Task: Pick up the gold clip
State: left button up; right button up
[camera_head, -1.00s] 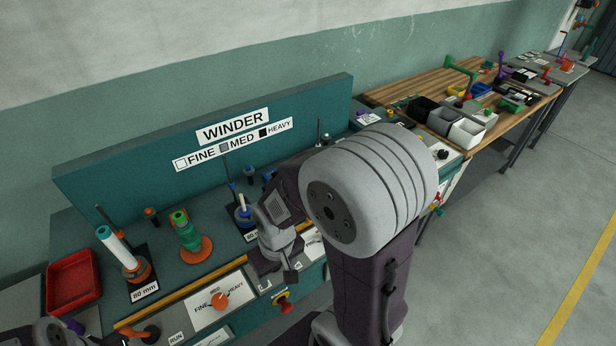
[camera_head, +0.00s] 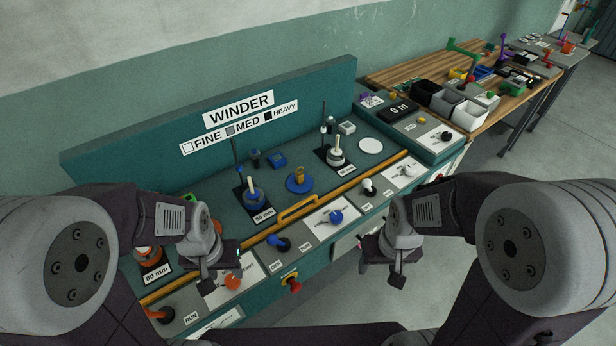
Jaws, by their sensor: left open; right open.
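I cannot surely pick out the gold clip. A small gold-coloured upright piece (camera_head: 300,174) stands on a round blue base (camera_head: 299,186) in the middle of the teal winder bench; it is too small to tell whether it is a clip. My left gripper (camera_head: 221,274) is open and empty over the front left of the bench, partly covering an orange knob panel. My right gripper (camera_head: 380,270) is open and empty, in front of the bench's front edge. Both are well apart from the gold piece.
A yellow rail and handle (camera_head: 297,208) run along the bench front. Spindles stand on the 60 mm plate (camera_head: 263,215) and the plate behind it to the right. A red stop button (camera_head: 294,285) juts from the front. A wooden table (camera_head: 440,72) with bins stands at the right.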

aim_at(299, 176)
jog(key=i+l+u, duration=0.3)
jog(key=l, duration=0.3)
jog(key=i+l+u, duration=0.3)
jog(key=l, duration=0.3)
jog(key=i+l+u, duration=0.15)
jog(key=l, duration=0.2)
